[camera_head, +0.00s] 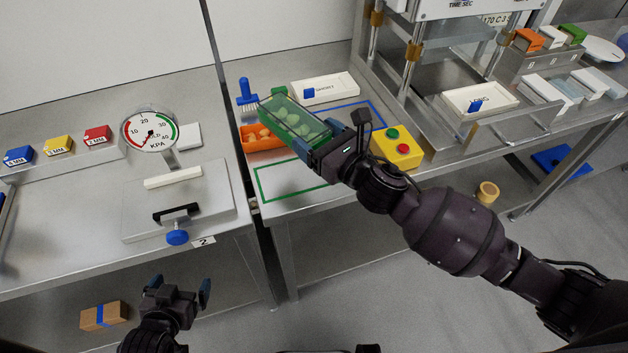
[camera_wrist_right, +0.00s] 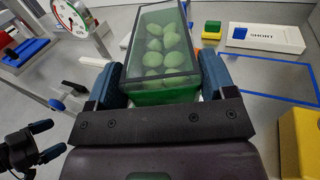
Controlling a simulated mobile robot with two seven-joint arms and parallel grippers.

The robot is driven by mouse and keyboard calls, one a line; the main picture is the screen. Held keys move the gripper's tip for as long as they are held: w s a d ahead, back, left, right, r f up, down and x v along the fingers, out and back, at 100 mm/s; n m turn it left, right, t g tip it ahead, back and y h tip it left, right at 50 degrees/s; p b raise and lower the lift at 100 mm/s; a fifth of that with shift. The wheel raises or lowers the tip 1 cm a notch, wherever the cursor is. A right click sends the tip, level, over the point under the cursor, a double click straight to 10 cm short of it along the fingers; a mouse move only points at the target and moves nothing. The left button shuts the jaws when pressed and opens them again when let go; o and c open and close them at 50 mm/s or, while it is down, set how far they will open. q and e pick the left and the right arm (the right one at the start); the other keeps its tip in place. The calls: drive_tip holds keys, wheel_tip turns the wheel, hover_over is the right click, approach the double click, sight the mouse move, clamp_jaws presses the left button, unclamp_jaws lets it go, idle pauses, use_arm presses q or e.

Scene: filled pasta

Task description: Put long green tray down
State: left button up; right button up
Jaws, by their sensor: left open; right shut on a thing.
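The long green tray (camera_head: 290,122) holds several round pale-green pieces. It also fills the upper middle of the right wrist view (camera_wrist_right: 158,50). My right gripper (camera_head: 318,142) is shut on its near end, one blue finger on each side. In the head view the tray appears in front of the table, between the orange tray and the blue outline; its height above the table is hard to tell. My left gripper (camera_head: 178,290) is open and empty, low at the left in front of the table edge.
A green outline (camera_head: 258,185) and a blue outline (camera_head: 372,105) mark the table. The area inside the green outline looks clear.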

wheel_tip(320, 180, down, 10)
drive_tip(key=shift+f+b, duration=0.2)
drive_tip(key=shift+b, duration=0.75)
drive_tip(key=shift+f+b, duration=0.4)
drive_tip(key=shift+f, duration=1.4)
drive_tip(key=shift+f, duration=0.2)
drive_tip(key=o, duration=1)
drive_tip(key=shift+r, duration=0.1)
